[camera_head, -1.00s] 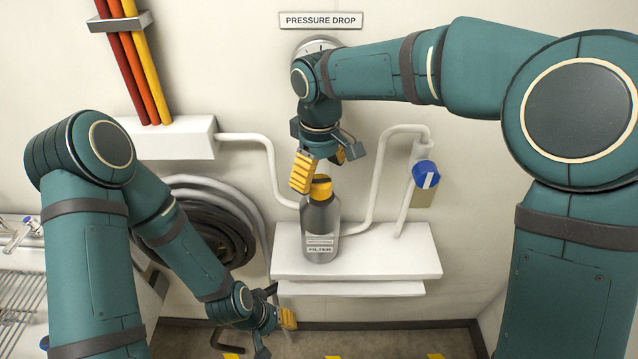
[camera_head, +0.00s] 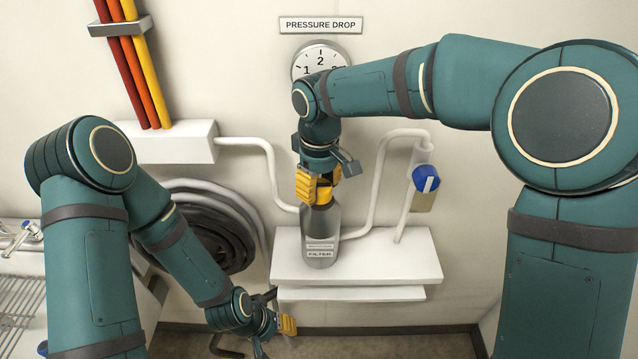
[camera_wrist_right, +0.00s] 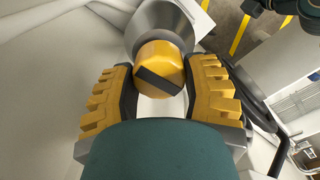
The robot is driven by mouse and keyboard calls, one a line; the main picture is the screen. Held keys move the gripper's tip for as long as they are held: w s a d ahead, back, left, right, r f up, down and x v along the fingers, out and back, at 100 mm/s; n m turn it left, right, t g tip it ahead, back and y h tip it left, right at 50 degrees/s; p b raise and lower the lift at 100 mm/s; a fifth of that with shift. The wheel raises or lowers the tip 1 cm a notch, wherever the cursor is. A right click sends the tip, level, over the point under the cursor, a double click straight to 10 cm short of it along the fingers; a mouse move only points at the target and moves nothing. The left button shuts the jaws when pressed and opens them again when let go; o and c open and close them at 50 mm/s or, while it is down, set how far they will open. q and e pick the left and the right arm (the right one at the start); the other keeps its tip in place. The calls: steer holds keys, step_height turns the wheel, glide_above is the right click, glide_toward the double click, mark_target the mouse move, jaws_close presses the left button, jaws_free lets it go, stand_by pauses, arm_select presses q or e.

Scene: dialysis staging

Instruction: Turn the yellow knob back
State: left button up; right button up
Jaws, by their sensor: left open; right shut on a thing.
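The yellow knob (camera_wrist_right: 172,62), with a dark bar across its face, sits on top of the grey metal filter canister (camera_head: 321,238). The canister stands upright on the white wall shelf. My right gripper (camera_head: 320,190) is over the canister's top, its yellow pads closed on both sides of the knob. The right wrist view shows the knob between the pads, the dark bar slanted. In the head view the fingers largely hide the knob. My left gripper (camera_head: 275,337) is open and empty, low in front of the wall, below the shelf.
A dial gauge (camera_head: 320,58), partly covered by my right arm, hangs under the "PRESSURE DROP" sign (camera_head: 320,24). A blue knob (camera_head: 426,178) is right of the canister. White pipes run beside it. A coiled dark hose (camera_head: 215,235) hangs left; the shelf's right part (camera_head: 415,260) is clear.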

mark_target(319, 184)
steer(key=shift+m, duration=0.4)
steer(key=o, duration=1.2)
steer(key=shift+r, duration=0.1)
step_height(319, 184, up, 12)
